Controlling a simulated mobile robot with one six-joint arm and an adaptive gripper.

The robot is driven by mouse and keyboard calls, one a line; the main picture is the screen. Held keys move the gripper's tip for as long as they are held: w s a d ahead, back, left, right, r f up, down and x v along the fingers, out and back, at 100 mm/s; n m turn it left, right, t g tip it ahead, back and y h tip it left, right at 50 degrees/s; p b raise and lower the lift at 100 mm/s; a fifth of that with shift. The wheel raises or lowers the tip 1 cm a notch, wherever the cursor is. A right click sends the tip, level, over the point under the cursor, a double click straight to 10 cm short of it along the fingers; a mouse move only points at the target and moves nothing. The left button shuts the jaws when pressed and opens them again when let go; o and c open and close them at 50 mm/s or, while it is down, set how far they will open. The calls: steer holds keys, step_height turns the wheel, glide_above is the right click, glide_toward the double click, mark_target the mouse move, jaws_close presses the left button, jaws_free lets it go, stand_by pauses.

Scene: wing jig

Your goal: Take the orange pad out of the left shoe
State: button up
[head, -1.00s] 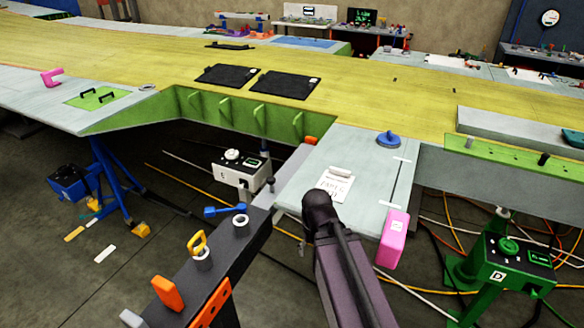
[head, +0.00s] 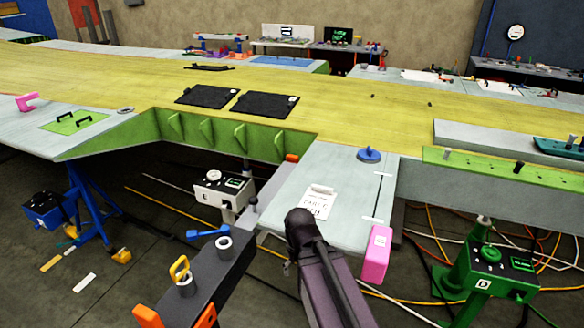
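Two orange pieces show at the bottom edge on a dark beam (head: 215,272): a left one (head: 147,316) and a right one (head: 203,317), both cut off by the frame. Another small orange piece (head: 291,158) sits at the corner between the green rib wall and the grey panel. I cannot tell which of these is the pad, and I cannot make out the left shoe for certain. My dark arm link rises from the bottom centre, in front of the grey panel's near edge. My gripper is not visible.
A grey panel (head: 345,205) carries a paper label (head: 317,205) and a blue disc (head: 369,155). A pink block (head: 377,255) hangs at its corner. A green stand (head: 490,270) is at right, a blue stand (head: 100,200) at left. Cables cross the floor.

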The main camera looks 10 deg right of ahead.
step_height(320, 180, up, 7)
steer(key=p, duration=0.6)
steer(key=shift+p, duration=0.35)
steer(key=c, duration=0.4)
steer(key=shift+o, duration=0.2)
